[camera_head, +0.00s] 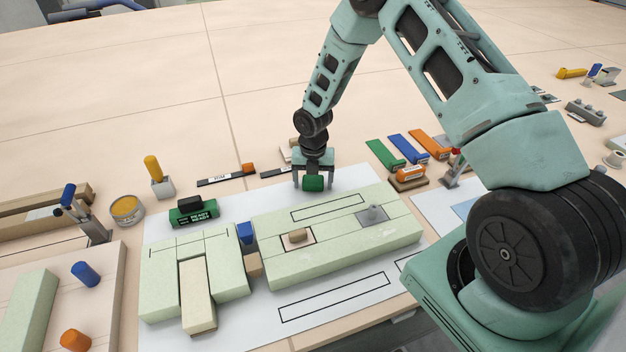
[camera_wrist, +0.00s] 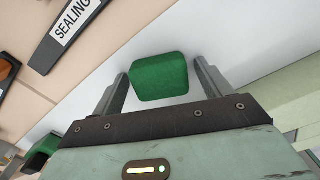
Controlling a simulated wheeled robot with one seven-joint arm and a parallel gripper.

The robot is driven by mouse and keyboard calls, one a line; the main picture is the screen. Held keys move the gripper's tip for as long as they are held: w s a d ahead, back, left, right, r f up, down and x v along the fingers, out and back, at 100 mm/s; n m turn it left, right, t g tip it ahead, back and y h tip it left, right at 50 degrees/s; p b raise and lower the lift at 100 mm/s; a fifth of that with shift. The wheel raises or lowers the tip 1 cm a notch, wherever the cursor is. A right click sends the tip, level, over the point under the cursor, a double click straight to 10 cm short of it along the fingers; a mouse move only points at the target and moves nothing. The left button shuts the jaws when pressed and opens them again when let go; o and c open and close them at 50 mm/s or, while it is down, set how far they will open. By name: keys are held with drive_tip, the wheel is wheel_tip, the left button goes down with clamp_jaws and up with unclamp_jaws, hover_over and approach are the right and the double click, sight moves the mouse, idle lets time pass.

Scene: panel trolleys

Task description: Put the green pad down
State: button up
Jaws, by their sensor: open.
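The green pad (camera_head: 313,184) is a small dark green block near the back edge of the white sheet (camera_head: 345,180). It also shows in the wrist view (camera_wrist: 159,76), between the fingers of my gripper (camera_wrist: 162,78). My gripper (camera_head: 312,186) points down over the pad with one finger on each side. The fingers are open, with a narrow gap visible between the pad and the right finger. The pad appears to rest on the white sheet, though its underside is hidden.
A long pale green block (camera_head: 340,245) lies just in front of the pad. A black tool labelled SEALING (camera_wrist: 68,28) lies behind. Green, blue and orange bars (camera_head: 432,145) lie to the right. A green stamp-like block (camera_head: 194,212) stands to the left.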

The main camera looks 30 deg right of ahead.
sight(313, 179)
wheel_tip(313, 179, up, 12)
drive_tip(key=s+a+r+m, duration=0.4)
drive_tip(key=s+a+r, duration=0.15)
drive_tip(key=a, duration=0.35)
drive_tip(key=s+a+r+m, duration=0.3)
drive_tip(key=s+m, duration=0.3)
drive_tip(key=s, duration=0.3)
drive_tip(key=s+a+r+m, duration=0.4)
drive_tip(key=s+m, duration=0.1)
drive_tip(key=s, duration=0.4)
drive_tip(key=s+a+r+m, duration=0.3)
drive_tip(key=s+m, duration=0.3)
drive_tip(key=s, duration=0.3)
drive_tip(key=shift+a+r+m+y+b, duration=0.25)
drive_tip(key=shift+a+m+y+b, duration=0.1)
drive_tip(key=shift+a, duration=0.5)
drive_tip(key=shift+s, duration=0.1)
